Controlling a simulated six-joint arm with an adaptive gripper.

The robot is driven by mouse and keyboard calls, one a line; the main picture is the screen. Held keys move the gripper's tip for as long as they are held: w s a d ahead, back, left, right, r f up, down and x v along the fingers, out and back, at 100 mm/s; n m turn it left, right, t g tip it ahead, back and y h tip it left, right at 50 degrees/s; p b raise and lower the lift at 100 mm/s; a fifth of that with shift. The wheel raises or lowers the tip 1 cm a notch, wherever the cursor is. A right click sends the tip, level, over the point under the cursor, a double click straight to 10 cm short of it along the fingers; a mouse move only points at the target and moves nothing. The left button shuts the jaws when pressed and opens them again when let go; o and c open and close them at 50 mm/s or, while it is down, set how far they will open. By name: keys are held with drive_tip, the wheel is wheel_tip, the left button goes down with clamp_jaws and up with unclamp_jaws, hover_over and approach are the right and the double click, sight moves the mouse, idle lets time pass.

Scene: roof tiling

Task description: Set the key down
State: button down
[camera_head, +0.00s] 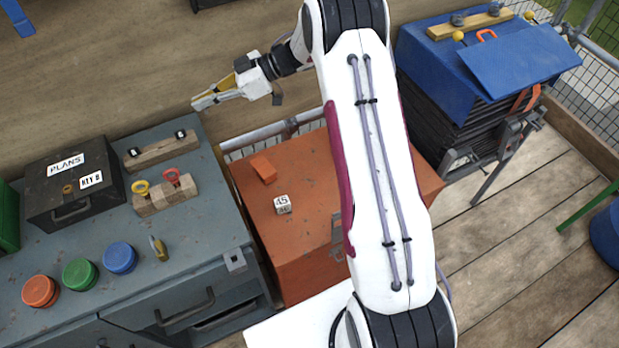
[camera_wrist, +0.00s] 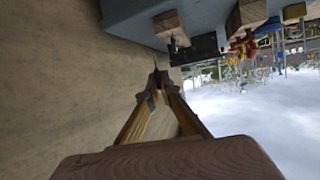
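A key with a yellow ring (camera_head: 141,189) and one with a red ring (camera_head: 172,177) stand in a wooden block on the grey-blue bench. A small brass-coloured piece (camera_head: 158,248) stands alone near the bench's middle; I cannot tell what it is. My gripper (camera_head: 199,101) is in the air beyond the bench's far edge, pointing left, apart from the block. In the wrist view its fingers (camera_wrist: 154,82) come together at the tips. A thin dark sliver (camera_wrist: 155,62) shows just past them; I cannot tell whether they hold it.
A black box (camera_head: 108,192) labelled PLANS and KEY B stands at the bench's left. A second wooden block (camera_head: 160,152) lies behind the keys. Red (camera_head: 40,291), green (camera_head: 80,274) and blue (camera_head: 119,257) round caps line the front. An orange chest (camera_head: 310,250) stands to the right.

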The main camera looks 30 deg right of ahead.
drive_tip(key=s+d+f+m+t+h, duration=0.4)
drive_tip(key=d+f, duration=0.4)
drive_tip(key=d, duration=0.3)
drive_tip(key=s+d+f+m+t+h, duration=0.3)
drive_tip(key=s+d+f+m, duration=0.3)
drive_tip(key=d, duration=0.5)
wheel_tip(320, 180, down, 3)
drive_tip(key=s+t, duration=0.1)
drive_tip(key=s, duration=0.1)
drive_tip(key=shift+s+d+f+t+h, duration=0.2)
drive_tip(key=shift+s+d+t+h, duration=0.1)
drive_tip(key=shift+t+h, duration=0.1)
drive_tip(key=shift+a, duration=0.1)
drive_tip(key=shift+f, duration=0.1)
drive_tip(key=shift+f, duration=2.8)
drive_tip(key=shift+f, duration=2.1)
drive_tip(key=shift+f, duration=0.15)
